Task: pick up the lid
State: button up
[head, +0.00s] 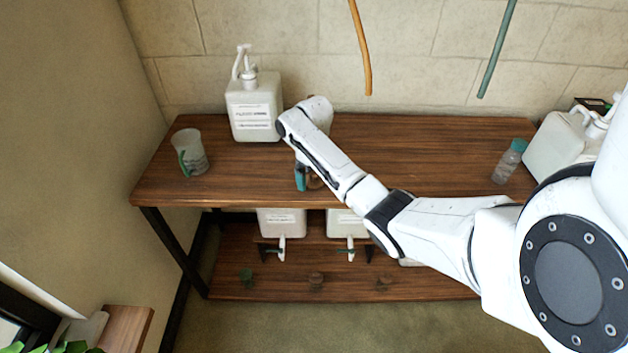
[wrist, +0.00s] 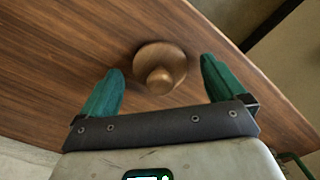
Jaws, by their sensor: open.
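The lid (wrist: 160,60) is a round, light-brown wooden piece with a knob on top, resting on the wooden table. In the wrist view it lies between the two teal fingertips of my gripper (wrist: 161,70), with clear space on both sides. My gripper is open and points down at the table. In the head view my gripper (head: 302,178) is over the table's front middle, and a small brown part of the lid (head: 315,181) shows beside a teal finger. The rest of the lid is hidden there by my arm.
A white pump container (head: 255,105) and a pale cup (head: 190,152) stand on the table (head: 430,150) at left. A clear bottle with a teal cap (head: 509,162) and a white container (head: 560,145) stand at right. More containers are on the lower shelf (head: 350,285). Two hoses hang behind.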

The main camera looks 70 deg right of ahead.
jog(key=c, duration=1.1)
